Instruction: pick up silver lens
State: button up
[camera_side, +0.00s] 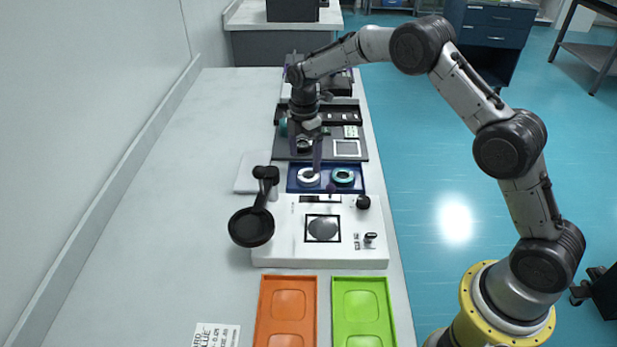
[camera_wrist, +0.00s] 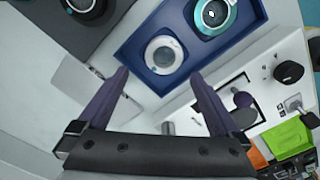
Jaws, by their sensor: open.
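The silver lens (camera_side: 309,178) is a pale ring lying in the left half of a dark blue tray (camera_side: 326,189). In the wrist view the silver lens (camera_wrist: 164,55) lies just beyond my fingertips, roughly centred between them. A teal-rimmed lens (camera_side: 344,177) lies beside it in the right half of the tray; it also shows in the wrist view (camera_wrist: 214,14). My gripper (camera_side: 305,160) is open with two purple fingers and holds nothing. In the wrist view my gripper (camera_wrist: 160,76) seems to be above the tray, the fingers apart from the lens; the exact height is unclear.
A white instrument (camera_side: 285,248) with a black round arm piece (camera_side: 252,227) and knobs stands in front of the tray. A dark grey tray (camera_side: 356,132) with parts is behind. Orange (camera_side: 286,330) and green (camera_side: 364,325) trays are nearest.

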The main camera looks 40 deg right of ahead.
aim_at(307, 175)
jog(key=shift+s+d+f, duration=0.15)
jog(key=shift+f, duration=1.25)
jog(key=shift+s+d+f, duration=0.1)
jog(key=shift+s+f, duration=0.05)
jog(key=shift+f, duration=1.2)
jog(key=c, duration=1.4)
jog(key=shift+o, duration=0.2)
jog(key=shift+r, duration=0.15)
